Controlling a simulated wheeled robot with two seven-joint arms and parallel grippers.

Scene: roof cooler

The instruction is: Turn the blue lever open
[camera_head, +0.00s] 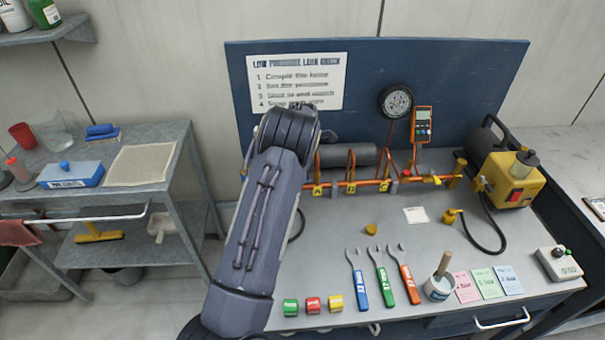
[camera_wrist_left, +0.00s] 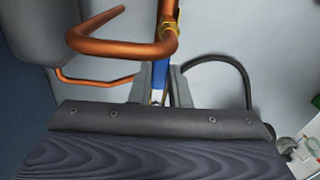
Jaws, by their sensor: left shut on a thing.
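The blue lever (camera_wrist_left: 160,72) shows in the left wrist view, just below a yellow fitting (camera_wrist_left: 169,28) on the copper pipe (camera_wrist_left: 115,47). My left gripper (camera_wrist_left: 160,88) is shut on the lever, with one grey finger on each side of it. In the head view my left arm covers the left end of the copper manifold (camera_head: 380,182), so the blue lever and the fingers are hidden there. My right gripper is in neither view.
A gauge (camera_head: 396,101), an orange meter (camera_head: 422,124) and a yellow pump (camera_head: 510,178) stand along the back and right of the bench. The bench middle is mostly clear.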

